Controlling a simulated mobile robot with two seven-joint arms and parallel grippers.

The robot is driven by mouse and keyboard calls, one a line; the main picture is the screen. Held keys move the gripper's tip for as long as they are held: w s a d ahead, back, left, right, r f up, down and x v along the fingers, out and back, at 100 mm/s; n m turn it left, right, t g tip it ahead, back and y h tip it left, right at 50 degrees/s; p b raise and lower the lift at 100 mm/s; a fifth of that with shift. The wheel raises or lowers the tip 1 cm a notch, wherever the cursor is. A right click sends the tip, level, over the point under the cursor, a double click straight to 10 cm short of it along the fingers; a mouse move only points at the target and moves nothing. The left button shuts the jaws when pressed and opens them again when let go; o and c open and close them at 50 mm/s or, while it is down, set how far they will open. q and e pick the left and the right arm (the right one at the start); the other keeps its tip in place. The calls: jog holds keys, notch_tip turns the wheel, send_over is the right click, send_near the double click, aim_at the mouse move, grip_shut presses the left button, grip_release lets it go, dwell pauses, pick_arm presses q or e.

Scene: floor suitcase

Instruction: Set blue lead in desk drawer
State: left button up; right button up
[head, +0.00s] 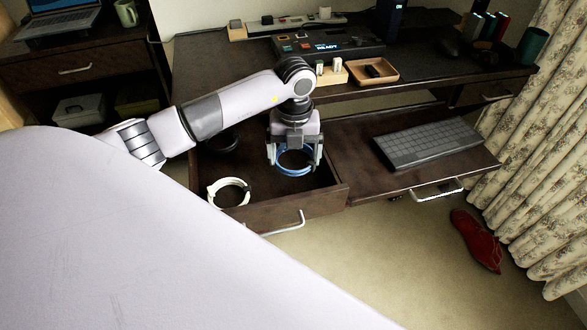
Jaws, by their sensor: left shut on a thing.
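The blue lead (295,171) is a coiled blue ring. My left gripper (295,160) is shut on it and points down over the open desk drawer (266,212). The ring appears inside the drawer's walls, towards the right side; I cannot tell whether it touches the drawer floor. A white coiled lead (228,191) lies in the drawer's front left part. A dark coil (222,142) sits at the back left of the drawer, partly behind my arm. My right gripper is not in view.
The desk (430,80) carries a dark console (328,45), a power strip and a wooden tray (372,72). A pulled-out keyboard shelf (440,172) with a grey keyboard (427,143) is right of the drawer. A red item (475,240) lies on the floor near the curtain (545,130).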

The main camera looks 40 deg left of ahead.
aim_at(294, 181)
pick_arm(q)
jog(key=shift+f+b, duration=0.3)
jog(key=shift+f, duration=2.4)
jog(key=shift+f, duration=0.15)
jog(key=o, duration=0.7)
jog(key=shift+o, duration=0.2)
jog(key=shift+r, duration=0.4)
notch_tip(294, 181, up, 12)
jog(key=p, duration=0.1)
jog(key=shift+f, duration=0.2)
